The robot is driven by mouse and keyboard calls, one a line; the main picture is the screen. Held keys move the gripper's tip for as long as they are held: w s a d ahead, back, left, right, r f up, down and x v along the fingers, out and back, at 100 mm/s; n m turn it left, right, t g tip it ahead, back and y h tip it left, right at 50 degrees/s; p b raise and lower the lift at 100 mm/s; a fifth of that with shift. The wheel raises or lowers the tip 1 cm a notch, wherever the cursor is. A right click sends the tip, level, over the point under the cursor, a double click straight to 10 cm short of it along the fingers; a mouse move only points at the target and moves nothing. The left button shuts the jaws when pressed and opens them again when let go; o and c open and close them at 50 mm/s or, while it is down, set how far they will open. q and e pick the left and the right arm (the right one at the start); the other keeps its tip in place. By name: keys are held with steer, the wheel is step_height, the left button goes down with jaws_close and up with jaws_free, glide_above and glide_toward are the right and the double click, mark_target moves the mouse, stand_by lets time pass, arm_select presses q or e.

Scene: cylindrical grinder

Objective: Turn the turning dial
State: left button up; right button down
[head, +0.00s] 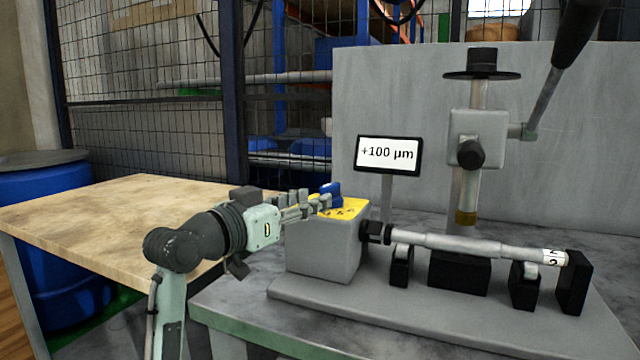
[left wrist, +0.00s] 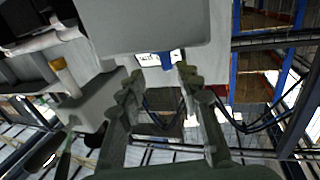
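The turning dial (head: 331,193) is a small blue knob on the yellow, marked top of a grey box (head: 322,252). In the left wrist view the blue dial (left wrist: 167,61) shows between and just past my fingertips. My left gripper (head: 318,204) comes in from the left at the height of the dial, its tips close beside it. In the left wrist view the left gripper (left wrist: 160,77) is open, with a clear gap between its fingers. I cannot tell whether a finger touches the dial. My right gripper is not in view.
A display (head: 388,154) reading +100 µm stands behind the box. A long grey shaft (head: 470,244) lies on black supports to the right, under a press column (head: 467,190) with a lever. A bare wooden table (head: 130,210) and a blue barrel (head: 50,240) are at left.

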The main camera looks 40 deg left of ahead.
mark_target(323, 192)
arm_select(q)
steer(key=shift+w+a, duration=0.35)
steer(key=shift+a, duration=0.15)
steer(key=shift+w, duration=0.25)
steer(key=w, duration=0.6)
steer(key=shift+d, duration=0.2)
steer(key=shift+w, duration=0.55)
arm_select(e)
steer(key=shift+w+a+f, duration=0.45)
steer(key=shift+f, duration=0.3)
arm_select(q)
jaws_close()
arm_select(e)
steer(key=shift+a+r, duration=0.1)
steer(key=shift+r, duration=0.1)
